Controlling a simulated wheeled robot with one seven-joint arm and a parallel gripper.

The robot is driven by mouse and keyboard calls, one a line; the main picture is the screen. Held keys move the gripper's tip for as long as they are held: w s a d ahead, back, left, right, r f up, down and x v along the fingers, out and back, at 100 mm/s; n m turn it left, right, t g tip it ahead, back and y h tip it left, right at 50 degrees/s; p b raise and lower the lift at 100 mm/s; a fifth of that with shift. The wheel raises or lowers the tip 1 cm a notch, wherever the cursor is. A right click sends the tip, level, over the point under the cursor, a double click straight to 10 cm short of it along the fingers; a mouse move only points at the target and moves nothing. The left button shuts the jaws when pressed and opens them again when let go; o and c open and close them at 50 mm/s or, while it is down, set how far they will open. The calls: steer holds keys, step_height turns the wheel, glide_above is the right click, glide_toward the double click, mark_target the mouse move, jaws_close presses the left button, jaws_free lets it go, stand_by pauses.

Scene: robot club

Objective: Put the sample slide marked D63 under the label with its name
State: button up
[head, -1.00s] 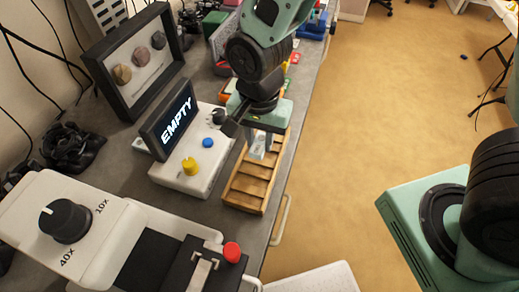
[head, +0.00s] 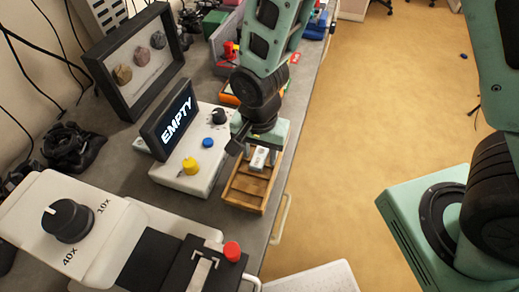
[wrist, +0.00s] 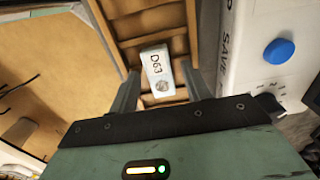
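The sample slide (wrist: 158,72) is a small white block marked D63 with a round grey spot. In the wrist view it is in the wooden rack, between my fingertips. It also shows in the head view (head: 259,158), towards the far end of the rack (head: 243,196). My gripper (wrist: 160,88) is open, with one finger on each side of the slide and small gaps that appear to separate them. The label with the slide's name cannot be made out in either view.
A microscope-like device (head: 95,225) stands in front. A framed display of stones (head: 138,62) stands behind. Open floor lies to the right.

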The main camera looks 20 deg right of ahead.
mark_target(260, 156)
step_height(260, 156, up, 12)
steer(key=b, duration=0.1)
steer(key=s+d+r+n, duration=0.2)
steer(key=s+n, duration=0.4)
steer(key=n, duration=0.1)
steer(key=s+d+r+n, duration=0.2)
steer(key=s+n, duration=0.4)
steer(key=n, duration=0.1)
steer(key=shift+n+y, duration=0.3)
steer(key=shift+a, duration=0.1)
